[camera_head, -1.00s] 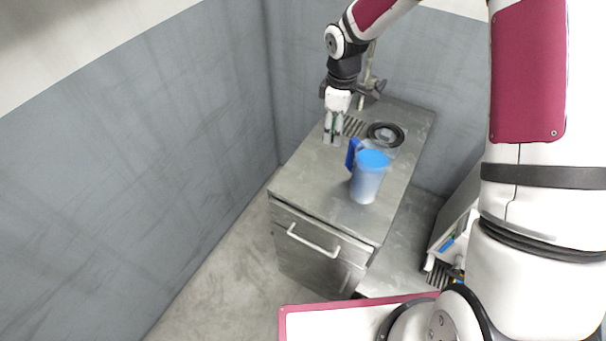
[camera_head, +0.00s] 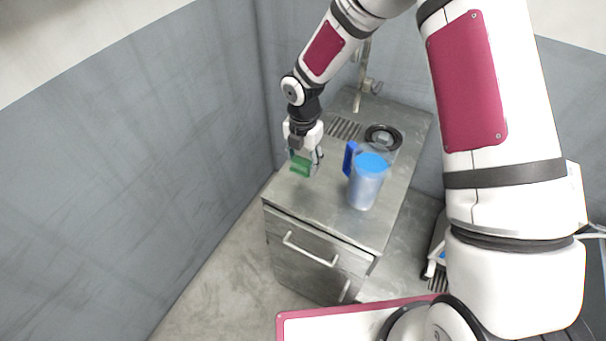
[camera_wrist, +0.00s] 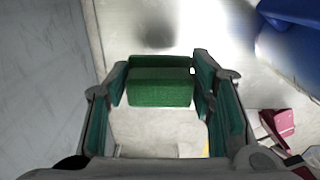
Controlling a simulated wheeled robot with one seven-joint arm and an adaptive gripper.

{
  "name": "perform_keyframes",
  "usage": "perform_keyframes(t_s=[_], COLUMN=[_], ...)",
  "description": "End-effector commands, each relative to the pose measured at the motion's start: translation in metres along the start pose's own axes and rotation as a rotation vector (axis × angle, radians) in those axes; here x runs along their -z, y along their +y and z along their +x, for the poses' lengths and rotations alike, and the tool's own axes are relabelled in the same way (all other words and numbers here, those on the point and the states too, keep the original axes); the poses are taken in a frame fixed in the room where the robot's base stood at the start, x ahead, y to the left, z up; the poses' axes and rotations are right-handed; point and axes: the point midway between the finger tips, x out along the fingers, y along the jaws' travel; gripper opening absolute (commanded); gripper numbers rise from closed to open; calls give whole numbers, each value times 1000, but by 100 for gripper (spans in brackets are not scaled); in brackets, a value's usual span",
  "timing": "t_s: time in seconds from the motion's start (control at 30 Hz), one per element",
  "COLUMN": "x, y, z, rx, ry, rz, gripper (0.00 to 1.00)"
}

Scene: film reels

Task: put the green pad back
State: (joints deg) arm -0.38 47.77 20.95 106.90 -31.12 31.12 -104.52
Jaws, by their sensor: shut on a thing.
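The green pad (camera_head: 301,165) is a small block held between the fingertips of my gripper (camera_head: 304,160), over the left part of the metal counter. In the wrist view the green pad (camera_wrist: 160,88) lies between the two fingertips of my gripper (camera_wrist: 161,84), which have green inner faces. A dark shadow shows on the metal surface beyond the pad. The pad appears to be above the counter, but the exact gap cannot be told.
A clear jug with a blue lid and handle (camera_head: 367,180) stands right of my gripper on the metal counter (camera_head: 318,208). A black ring-shaped lid or reel (camera_head: 383,137) and a slotted grate (camera_head: 344,128) lie behind. A tap (camera_head: 364,80) stands at the back. A wall is close on the left.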

Motion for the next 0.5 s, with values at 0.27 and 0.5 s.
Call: perform_keyframes(t_s=[0.27,0.5], x=[0,0], y=[0,0], z=[24,53], rx=[0,1], ry=[0,0], rz=[2,2], gripper=[23,23])
